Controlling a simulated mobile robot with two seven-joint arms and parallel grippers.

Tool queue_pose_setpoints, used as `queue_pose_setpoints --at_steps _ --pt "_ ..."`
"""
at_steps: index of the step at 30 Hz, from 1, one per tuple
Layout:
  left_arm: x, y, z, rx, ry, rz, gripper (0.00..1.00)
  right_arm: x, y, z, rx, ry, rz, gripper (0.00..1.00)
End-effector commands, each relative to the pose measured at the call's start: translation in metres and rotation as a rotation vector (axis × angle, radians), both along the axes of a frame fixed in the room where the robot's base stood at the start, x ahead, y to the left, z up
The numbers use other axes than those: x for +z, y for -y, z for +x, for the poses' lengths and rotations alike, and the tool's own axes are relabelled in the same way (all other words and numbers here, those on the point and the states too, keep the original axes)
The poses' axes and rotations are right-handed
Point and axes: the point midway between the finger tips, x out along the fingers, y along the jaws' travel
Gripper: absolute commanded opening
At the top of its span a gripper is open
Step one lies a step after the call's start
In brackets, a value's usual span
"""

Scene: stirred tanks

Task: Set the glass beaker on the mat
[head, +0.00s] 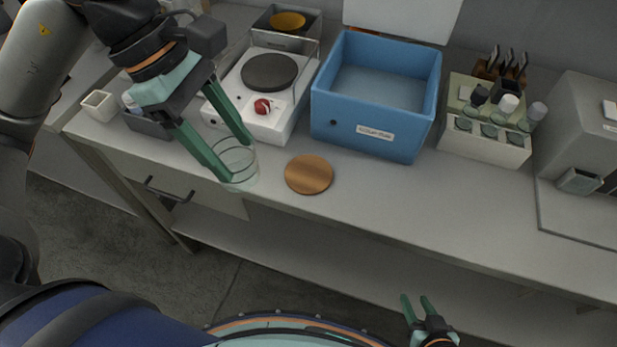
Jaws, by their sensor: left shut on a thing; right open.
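The clear glass beaker (238,168) is between the green fingers of my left gripper (234,160), which is shut on it. The beaker is upright or nearly so, at the front edge of the bench, left of the mat. I cannot tell whether its base touches the bench. The round brown mat (309,174) lies flat near the bench's front edge with nothing on it. My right gripper (415,300) is open and empty, low in front of the bench, at the bottom of the view.
A hot plate (262,112) with a red knob stands behind the beaker. A blue bin (374,137) stands behind the mat. A rack (484,148) with several capped bottles and a grey machine (581,130) are to the right. The bench front (420,205) right of the mat is clear.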

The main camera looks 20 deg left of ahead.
Motion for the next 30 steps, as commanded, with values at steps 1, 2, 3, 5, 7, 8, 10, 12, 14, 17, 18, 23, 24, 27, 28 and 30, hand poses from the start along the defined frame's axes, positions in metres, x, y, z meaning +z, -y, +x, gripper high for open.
queue_pose_setpoints --at_steps 1,2,3,5,7,8,10,12,14,17,18,23,24,27,28,30 --pt "-0.003 -0.001 -0.002 0.037 0.002 0.001 0.03 -0.003 0.0 0.001 0.001 0.002 0.0 0.42" --pt "-0.002 -0.002 -0.003 0.054 0.0 0.001 0.03 -0.004 -0.001 0.001 0.001 0.003 0.001 0.42" --pt "-0.002 -0.002 -0.003 0.072 -0.001 0.001 0.03 -0.004 -0.001 0.001 0.002 0.004 0.001 0.42" --pt "-0.003 -0.001 0.0 0.09 -0.002 -0.001 0.03 -0.003 -0.001 0.001 0.002 0.004 0.001 0.42" --pt "-0.006 0.004 0.008 0.097 -0.006 -0.002 0.03 -0.001 -0.001 0.001 0.002 0.004 0.001 0.42" --pt "-0.008 0.007 0.012 0.096 -0.006 -0.003 0.03 0.0 -0.001 0.002 0.002 0.005 0.002 0.42" --pt "-0.014 0.015 0.027 0.095 -0.008 -0.004 0.03 0.003 0.0 0.002 0.001 0.007 0.001 0.42" --pt "-0.022 0.023 0.042 0.095 -0.008 -0.004 0.03 0.005 0.0 0.002 0.0 0.009 0.0 0.42" --pt "-0.029 0.03 0.056 0.095 -0.007 -0.004 0.03 0.006 0.002 0.002 -0.002 0.01 -0.002 0.42" --pt "-0.04 0.041 0.078 0.096 -0.007 -0.002 0.03 0.006 0.005 0.0 -0.008 0.008 -0.007 0.42" --pt "-0.051 0.043 0.083 0.097 -0.01 -0.001 0.03 0.003 0.006 -0.001 -0.009 0.005 -0.009 0.42" --pt "-0.078 0.053 0.103 0.096 -0.006 -0.001 0.03 0.002 0.007 -0.005 -0.01 -0.003 -0.01 0.42" --pt "-0.082 0.054 0.106 0.096 -0.006 0.0 0.03 0.002 0.007 -0.005 -0.01 -0.003 -0.01 0.42" --pt "-0.089 0.057 0.112 0.096 -0.004 -0.001 0.03 0.002 0.007 -0.005 -0.01 -0.003 -0.01 0.42" --pt "-0.09 0.057 0.113 0.096 -0.003 -0.001 0.03 0.002 0.007 -0.005 -0.01 -0.003 -0.01 0.42" --pt "-0.095 0.059 0.116 0.096 -0.003 -0.001 0.03 0.003 0.007 -0.005 -0.01 -0.003 -0.01 0.42"
